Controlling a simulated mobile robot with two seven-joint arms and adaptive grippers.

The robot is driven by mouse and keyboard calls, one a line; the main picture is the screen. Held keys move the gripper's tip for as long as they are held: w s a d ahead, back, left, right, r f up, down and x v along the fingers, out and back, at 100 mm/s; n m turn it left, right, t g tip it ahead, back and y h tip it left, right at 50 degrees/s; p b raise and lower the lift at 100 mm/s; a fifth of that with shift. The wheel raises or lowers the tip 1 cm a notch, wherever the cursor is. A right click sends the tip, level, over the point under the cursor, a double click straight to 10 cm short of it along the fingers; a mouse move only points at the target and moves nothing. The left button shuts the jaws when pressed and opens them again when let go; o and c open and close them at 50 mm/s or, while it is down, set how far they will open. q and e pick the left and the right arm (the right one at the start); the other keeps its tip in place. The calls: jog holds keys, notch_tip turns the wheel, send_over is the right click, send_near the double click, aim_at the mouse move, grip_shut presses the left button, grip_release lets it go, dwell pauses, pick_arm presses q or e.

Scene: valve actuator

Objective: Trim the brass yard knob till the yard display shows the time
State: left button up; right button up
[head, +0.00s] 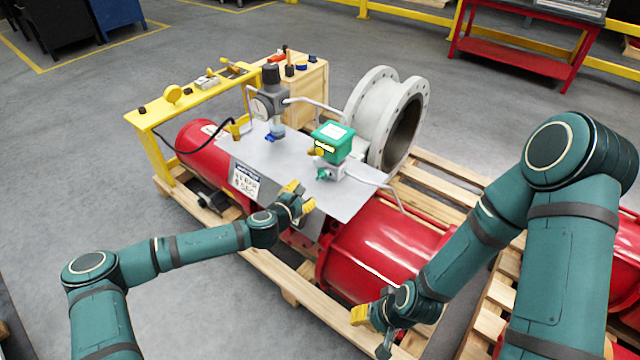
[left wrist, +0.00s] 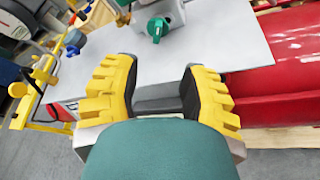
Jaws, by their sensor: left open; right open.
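A green box (head: 332,140) with a small yellowish lit panel (head: 325,147) stands on the grey plate (head: 225,152). A small brass-coloured round part (head: 312,153) shows at its left side; I cannot tell whether it is the knob. A green knob (head: 323,174) sits below the box and shows in the left wrist view (left wrist: 157,29). A white sign (head: 245,180) hangs at the plate's front edge; its text is hard to read. My left gripper (head: 300,197) is open and empty near that edge, short of the box. My right gripper (head: 371,329) is open by the red cylinder.
A grey regulator with a gauge (head: 262,107) stands left of the green box, with thin pipes nearby. A grey flanged pipe (head: 368,110) stands behind. A yellow frame (head: 190,95) carries small items at left. The red cylinder (head: 385,245) lies on wooden pallets.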

aim_at(320, 176)
pick_arm(q)
jog(key=b+x, duration=0.1)
jog(key=x, duration=0.3)
jog(key=b+x, duration=0.1)
jog(key=x, duration=0.4)
jog(key=b+x, duration=0.1)
jog(key=x, duration=0.3)
jog(key=shift+w+a, duration=0.2)
jog(key=shift+w, duration=0.15)
jog(key=shift+o, duration=0.2)
grip_shut()
